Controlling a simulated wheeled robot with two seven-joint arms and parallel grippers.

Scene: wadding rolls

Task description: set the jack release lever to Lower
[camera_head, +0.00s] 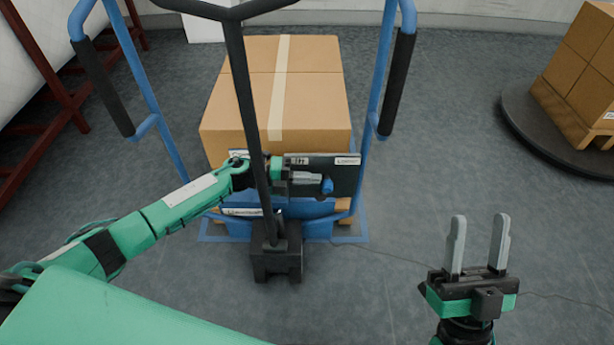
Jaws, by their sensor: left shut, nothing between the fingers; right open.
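A dark panel (347,177) with small white labels is mounted on the blue-framed trolley, in front of the cartons. A blue knob (327,186), apparently the release lever's end, stands out in front of the panel. The lever's arm and its exact setting are not clear, and the labels are too small to read. My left gripper (316,178) is shut and empty, its fingertips right beside the blue knob on its left. I cannot tell whether they touch. My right gripper (478,238) is open and empty, above the floor at the lower right, well away from the panel.
A black upright handle (247,110) rises from a dark base (277,250), in front of my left wrist. Blue posts with black grips (398,82) flank the stacked cartons (240,95). A round platform (530,135) with cartons stands at right.

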